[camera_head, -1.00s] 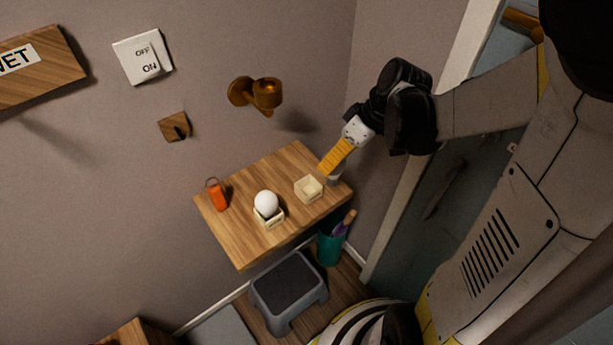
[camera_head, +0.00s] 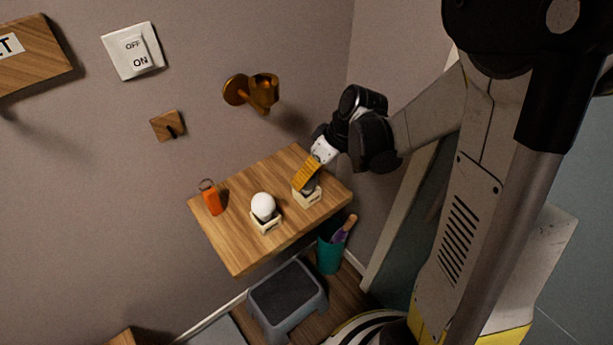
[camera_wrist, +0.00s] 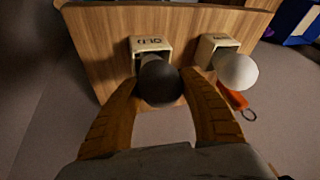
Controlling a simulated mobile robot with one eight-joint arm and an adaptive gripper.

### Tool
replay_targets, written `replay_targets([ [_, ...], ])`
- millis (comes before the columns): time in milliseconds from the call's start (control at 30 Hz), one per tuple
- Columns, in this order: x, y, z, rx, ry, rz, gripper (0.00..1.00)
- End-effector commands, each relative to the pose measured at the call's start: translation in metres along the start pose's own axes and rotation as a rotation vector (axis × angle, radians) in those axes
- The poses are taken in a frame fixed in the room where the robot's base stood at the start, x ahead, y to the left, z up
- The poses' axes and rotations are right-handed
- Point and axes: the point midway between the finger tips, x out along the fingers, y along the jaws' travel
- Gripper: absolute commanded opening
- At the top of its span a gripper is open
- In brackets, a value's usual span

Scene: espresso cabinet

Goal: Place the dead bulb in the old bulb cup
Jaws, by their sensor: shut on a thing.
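The dead bulb (camera_wrist: 160,82) is a dark globe between the two yellow-orange fingers of my gripper (camera_wrist: 161,88), which is shut on it. The old bulb cup (camera_wrist: 150,46) is a small cream square box with dark lettering, on the wooden shelf. In the wrist view the bulb overlaps the cup's opening; I cannot tell whether it touches the cup or sits partly in it. In the head view my gripper (camera_head: 306,184) is right over the old bulb cup (camera_head: 308,199), fingers pointing down, mostly hiding the bulb.
A white bulb (camera_head: 263,206) sits in a second cream cup (camera_head: 267,225) to the left. The shelf's (camera_head: 240,250) front is clear. A bronze lamp fixture (camera_head: 254,92) juts from the wall above.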

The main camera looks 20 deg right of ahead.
Motion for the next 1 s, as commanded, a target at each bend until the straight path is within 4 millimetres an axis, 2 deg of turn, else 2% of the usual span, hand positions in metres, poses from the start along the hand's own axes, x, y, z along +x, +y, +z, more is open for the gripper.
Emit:
replay_targets([
  [67, 0.004, 0.001, 0.002, 0.000, 0.000, 0.000, 0.16],
  [100, 0.004, 0.001, 0.002, 0.000, 0.000, 0.000, 0.50],
  [167, 0.003, 0.001, 0.001, 0.000, 0.000, 0.000, 0.68],
  [567, -0.003, -0.001, -0.001, 0.000, 0.000, 0.000, 0.68],
  [667, -0.019, -0.001, -0.001, 0.001, 0.000, 0.000, 0.68],
  [1000, -0.095, -0.001, -0.001, 0.002, 0.000, 0.001, 0.68],
])
